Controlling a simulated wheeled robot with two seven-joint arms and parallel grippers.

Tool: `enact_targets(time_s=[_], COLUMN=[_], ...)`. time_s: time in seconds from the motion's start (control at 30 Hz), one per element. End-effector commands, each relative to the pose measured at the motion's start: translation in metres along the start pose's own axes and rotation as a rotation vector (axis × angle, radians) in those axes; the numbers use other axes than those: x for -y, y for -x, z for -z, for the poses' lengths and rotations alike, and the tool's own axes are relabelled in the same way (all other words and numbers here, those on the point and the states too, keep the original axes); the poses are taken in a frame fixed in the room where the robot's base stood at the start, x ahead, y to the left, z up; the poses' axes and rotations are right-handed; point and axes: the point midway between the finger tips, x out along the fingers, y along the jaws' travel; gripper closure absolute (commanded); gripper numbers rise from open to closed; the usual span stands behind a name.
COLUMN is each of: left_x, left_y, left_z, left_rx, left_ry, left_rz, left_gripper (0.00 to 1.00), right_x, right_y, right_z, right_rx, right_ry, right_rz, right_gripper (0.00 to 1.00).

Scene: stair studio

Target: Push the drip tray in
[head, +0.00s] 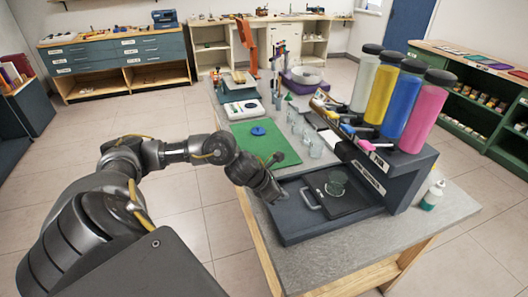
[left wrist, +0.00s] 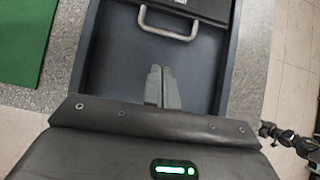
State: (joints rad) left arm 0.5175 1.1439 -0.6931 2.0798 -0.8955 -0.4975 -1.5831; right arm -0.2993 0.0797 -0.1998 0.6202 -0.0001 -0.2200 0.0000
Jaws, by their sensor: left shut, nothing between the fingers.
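The drip tray (head: 352,193) is a flat black plate with a pale looped handle (head: 312,199) on its near left side. It lies inside a dark, low-walled base (head: 300,226) in front of the dispenser (head: 385,170), and a clear cup (head: 336,187) stands on it. My left gripper (head: 275,196) is over the base's left part, apart from the handle. In the left wrist view the closed, empty fingers (left wrist: 161,88) point at the handle (left wrist: 168,27), with a gap between; the tray (left wrist: 190,8) is cut off at the top. My right gripper is not seen.
Several coloured bottles (head: 380,85) top the dispenser. A green mat (head: 264,142) with a blue disc and small clear cups (head: 315,148) lie behind the base. The counter's front strip (head: 310,262) is clear.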

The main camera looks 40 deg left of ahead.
Motion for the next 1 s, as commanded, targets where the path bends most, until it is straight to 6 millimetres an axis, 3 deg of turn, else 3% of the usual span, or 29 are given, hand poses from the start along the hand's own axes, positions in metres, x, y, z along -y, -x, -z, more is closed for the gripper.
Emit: enact_targets(time_s=[0.2, 0.4, 1.0], left_x=[0.0, 0.0, 0.0], left_y=[0.043, 0.064, 0.068], left_z=[0.001, 0.001, 0.001], left_rx=[-0.001, -0.001, -0.003], left_ry=[-0.003, -0.001, 0.0], left_rz=[-0.001, 0.001, 0.001], left_gripper=[1.0, 1.0, 1.0], right_x=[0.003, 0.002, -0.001], right_y=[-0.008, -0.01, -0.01], right_z=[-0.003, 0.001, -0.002], right_rx=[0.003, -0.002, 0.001], right_ry=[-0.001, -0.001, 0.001], right_rz=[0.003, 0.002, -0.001], right_gripper=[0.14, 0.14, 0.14])
